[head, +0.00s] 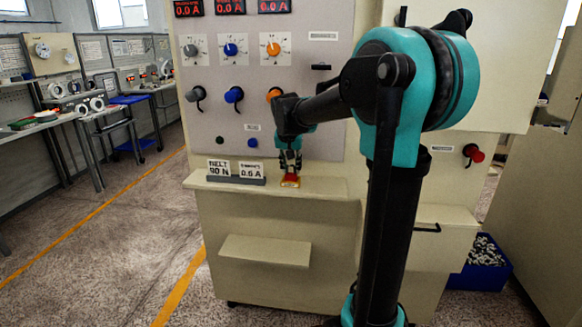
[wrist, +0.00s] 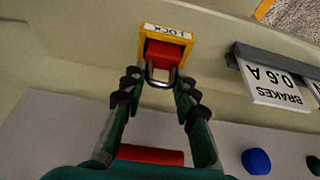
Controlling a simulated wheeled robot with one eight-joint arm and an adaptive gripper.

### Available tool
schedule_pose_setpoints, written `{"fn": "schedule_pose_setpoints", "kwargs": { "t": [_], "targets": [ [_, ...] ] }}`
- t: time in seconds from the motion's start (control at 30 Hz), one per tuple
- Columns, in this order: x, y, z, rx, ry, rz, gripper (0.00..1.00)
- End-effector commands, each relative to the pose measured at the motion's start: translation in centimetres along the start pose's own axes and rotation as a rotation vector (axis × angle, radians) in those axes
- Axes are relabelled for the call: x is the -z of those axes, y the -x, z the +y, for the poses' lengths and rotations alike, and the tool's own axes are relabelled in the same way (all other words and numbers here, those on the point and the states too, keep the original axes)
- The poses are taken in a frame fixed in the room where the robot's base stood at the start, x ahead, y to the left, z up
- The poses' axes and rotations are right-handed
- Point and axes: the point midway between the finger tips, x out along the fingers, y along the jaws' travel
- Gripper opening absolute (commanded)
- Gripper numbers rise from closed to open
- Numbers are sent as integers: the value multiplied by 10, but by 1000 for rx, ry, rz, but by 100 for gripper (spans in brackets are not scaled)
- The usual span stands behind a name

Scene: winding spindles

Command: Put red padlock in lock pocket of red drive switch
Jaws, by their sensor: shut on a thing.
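The red padlock (wrist: 163,53) has a red body and a grey metal shackle. In the wrist view its body lies at a yellow-framed holder (wrist: 186,39) labelled LOCK, with the shackle toward me. In the head view the yellow holder (head: 290,183) shows on the shelf below my gripper (head: 290,170). My gripper (wrist: 160,84) is shut on the padlock, its fingertips on either side of the shackle. Whether the padlock is lifted clear of the holder cannot be told. A red switch knob (head: 474,152) is on the cabinet at the right; no pocket on it can be made out.
Two label cards (head: 237,170) stand on the shelf (head: 325,187) left of the holder. Several knobs with levers cover the panel above. A red bar (wrist: 150,155) behind my fingers is unclear. A lower ledge (head: 265,250) juts out. A blue bin (head: 482,265) is on the floor.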

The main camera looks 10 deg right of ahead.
Motion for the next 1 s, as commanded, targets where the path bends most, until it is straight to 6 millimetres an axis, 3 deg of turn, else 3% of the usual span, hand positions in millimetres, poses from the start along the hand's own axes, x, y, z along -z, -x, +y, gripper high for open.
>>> {"fn": "schedule_pose_setpoints", "kwargs": {
  "t": [0.2, 0.23, 0.4, 0.77, 1.0],
  "targets": [
    [-1, -3, 0, 0, 0, 0, 0],
    [-1, -3, 0, 0, 0, 0, 31],
    [-1, -2, 0, 0, 0, 0, 49],
    [0, 3, 0, 0, 0, 0, 49],
    [0, 42, 0, 0, 1, 0, 49]
  ]
}}
